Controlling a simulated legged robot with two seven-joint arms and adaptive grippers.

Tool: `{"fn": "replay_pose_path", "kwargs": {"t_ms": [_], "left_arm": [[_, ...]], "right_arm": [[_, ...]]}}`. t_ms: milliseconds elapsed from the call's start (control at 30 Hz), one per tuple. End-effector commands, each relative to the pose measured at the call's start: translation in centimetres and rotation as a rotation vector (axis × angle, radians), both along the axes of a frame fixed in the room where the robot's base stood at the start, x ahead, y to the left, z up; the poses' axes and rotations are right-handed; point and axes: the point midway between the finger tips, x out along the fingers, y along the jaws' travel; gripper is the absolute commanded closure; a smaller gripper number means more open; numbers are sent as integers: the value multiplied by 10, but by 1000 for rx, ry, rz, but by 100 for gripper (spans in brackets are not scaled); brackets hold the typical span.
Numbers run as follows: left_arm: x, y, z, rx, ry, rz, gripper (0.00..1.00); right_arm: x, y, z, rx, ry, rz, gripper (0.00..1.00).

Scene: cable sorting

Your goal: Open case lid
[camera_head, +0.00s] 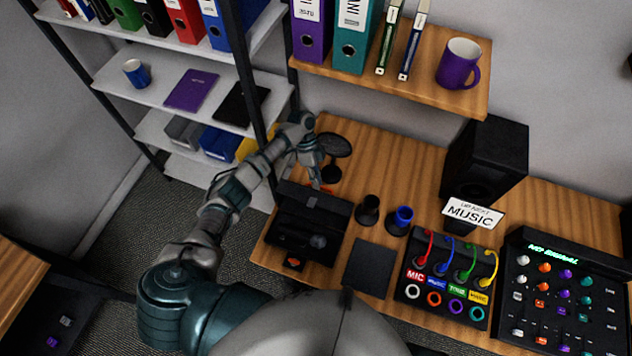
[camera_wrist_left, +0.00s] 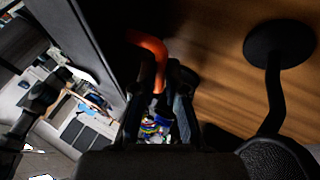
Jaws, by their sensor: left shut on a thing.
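The black case (camera_head: 285,236) sits at the left end of the wooden desk, with an orange piece (camera_head: 293,264) on its near side. My left gripper (camera_head: 318,183) is at the case's far edge, where a bit of orange shows. In the left wrist view my left gripper (camera_wrist_left: 160,100) is shut on a curved orange handle (camera_wrist_left: 150,45) beside a dark panel (camera_wrist_left: 85,45). My right gripper is not in view.
A black stand microphone (camera_head: 333,146) stands close behind my left gripper; its round base (camera_wrist_left: 280,44) shows in the wrist view. Shelves stand left.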

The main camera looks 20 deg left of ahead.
Motion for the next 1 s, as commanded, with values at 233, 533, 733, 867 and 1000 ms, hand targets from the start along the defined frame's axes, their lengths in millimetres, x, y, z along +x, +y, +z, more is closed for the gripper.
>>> {"fn": "replay_pose_path", "kwargs": {"t_ms": [233, 533, 733, 867, 1000], "left_arm": [[2, -2, -2, -4, 38, 0, 100], [3, -2, -1, -5, 39, 1, 100], [3, -1, -1, -5, 39, 1, 63], [2, -1, -2, -3, 42, 0, 63], [2, 0, -3, -2, 43, 0, 63]], "right_arm": [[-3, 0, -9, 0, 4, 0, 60], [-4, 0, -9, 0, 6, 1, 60], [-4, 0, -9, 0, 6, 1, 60], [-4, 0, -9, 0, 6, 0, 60], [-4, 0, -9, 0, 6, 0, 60]]}}
